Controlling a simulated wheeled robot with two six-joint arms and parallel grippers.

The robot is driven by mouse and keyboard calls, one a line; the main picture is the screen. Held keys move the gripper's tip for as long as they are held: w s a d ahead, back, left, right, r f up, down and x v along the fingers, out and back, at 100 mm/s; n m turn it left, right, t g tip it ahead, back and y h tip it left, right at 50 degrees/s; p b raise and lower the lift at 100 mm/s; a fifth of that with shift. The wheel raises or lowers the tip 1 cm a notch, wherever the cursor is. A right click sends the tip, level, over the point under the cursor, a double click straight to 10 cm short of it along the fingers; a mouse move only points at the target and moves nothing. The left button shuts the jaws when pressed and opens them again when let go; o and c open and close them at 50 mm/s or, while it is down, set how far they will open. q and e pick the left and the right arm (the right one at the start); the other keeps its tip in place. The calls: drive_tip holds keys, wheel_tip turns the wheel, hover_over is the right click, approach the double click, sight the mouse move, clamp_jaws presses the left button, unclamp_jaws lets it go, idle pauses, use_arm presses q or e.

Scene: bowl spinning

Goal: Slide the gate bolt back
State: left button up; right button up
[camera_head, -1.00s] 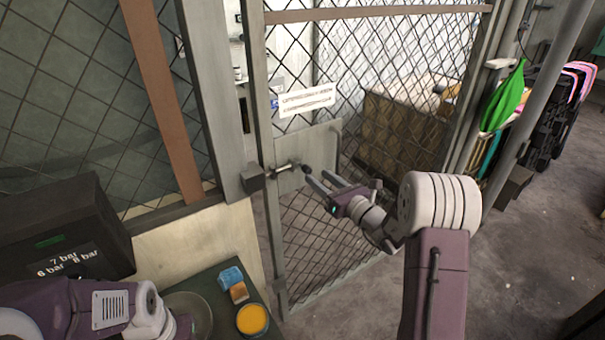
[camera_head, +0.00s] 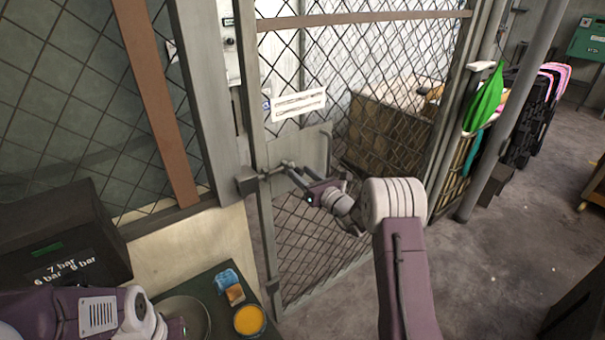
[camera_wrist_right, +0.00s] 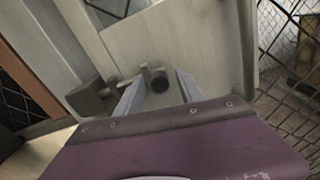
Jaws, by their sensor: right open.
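The gate bolt (camera_head: 272,173) is a grey metal rod on a plate on the mesh gate (camera_head: 327,220). Its left end meets a dark block (camera_head: 247,181) on the post. The bolt (camera_wrist_right: 128,79) has a dark round knob (camera_wrist_right: 160,80) in the right wrist view. My right gripper (camera_head: 289,168) is open at the bolt; in the wrist view its fingers (camera_wrist_right: 158,92) lie on either side of the knob. Contact with it cannot be told. My left arm is at the lower left; its gripper (camera_head: 180,329) is mostly cut off.
A bench (camera_head: 205,284) at the lower left holds a plate (camera_head: 192,311), a blue item (camera_head: 227,279), a brown block (camera_head: 235,294) and an orange-filled cup (camera_head: 249,320). A black box (camera_head: 62,235) stands on the left. Open floor (camera_head: 490,260) lies to the right.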

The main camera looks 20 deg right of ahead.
clamp_jaws()
idle(1.4)
